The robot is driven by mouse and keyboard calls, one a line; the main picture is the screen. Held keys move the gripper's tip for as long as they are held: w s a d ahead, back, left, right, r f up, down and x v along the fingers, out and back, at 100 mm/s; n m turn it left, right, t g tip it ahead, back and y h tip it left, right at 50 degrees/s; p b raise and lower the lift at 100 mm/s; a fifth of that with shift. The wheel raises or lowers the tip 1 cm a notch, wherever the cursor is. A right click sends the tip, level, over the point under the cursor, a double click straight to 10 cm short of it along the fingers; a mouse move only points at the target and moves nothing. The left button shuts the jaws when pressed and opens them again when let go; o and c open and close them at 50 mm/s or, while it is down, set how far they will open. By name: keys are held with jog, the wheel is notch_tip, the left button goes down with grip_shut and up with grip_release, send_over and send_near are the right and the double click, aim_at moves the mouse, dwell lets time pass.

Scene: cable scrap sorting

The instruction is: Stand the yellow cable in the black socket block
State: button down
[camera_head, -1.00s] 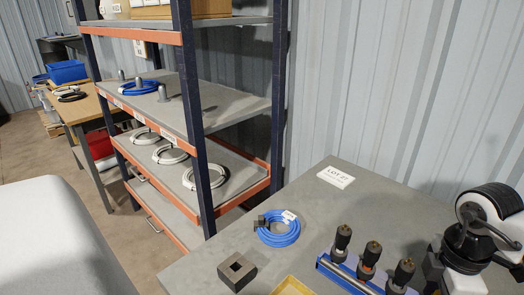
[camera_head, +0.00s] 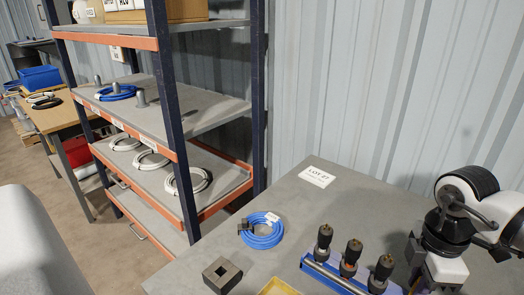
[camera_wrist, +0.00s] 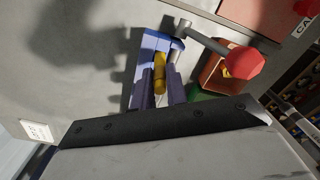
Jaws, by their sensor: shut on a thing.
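The black socket block (camera_head: 222,275) stands on the grey table at the lower middle of the head view, with a square hole in its top. In the wrist view my gripper (camera_wrist: 161,80) is shut on a yellow piece (camera_wrist: 160,68), which looks like the yellow cable. Only a short length of it shows between the fingers; the rest is hidden.
A blue cable coil (camera_head: 261,231), a LOT 27 card (camera_head: 317,177), a blue rack of dark-handled tools (camera_head: 350,265) and a yellow tray edge (camera_head: 278,287) are on the table. Shelves (camera_head: 205,110) stand left.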

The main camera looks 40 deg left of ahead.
jog(key=shift+r+p, duration=0.5)
jog(key=shift+r, duration=0.85)
jog(key=shift+s, duration=0.15)
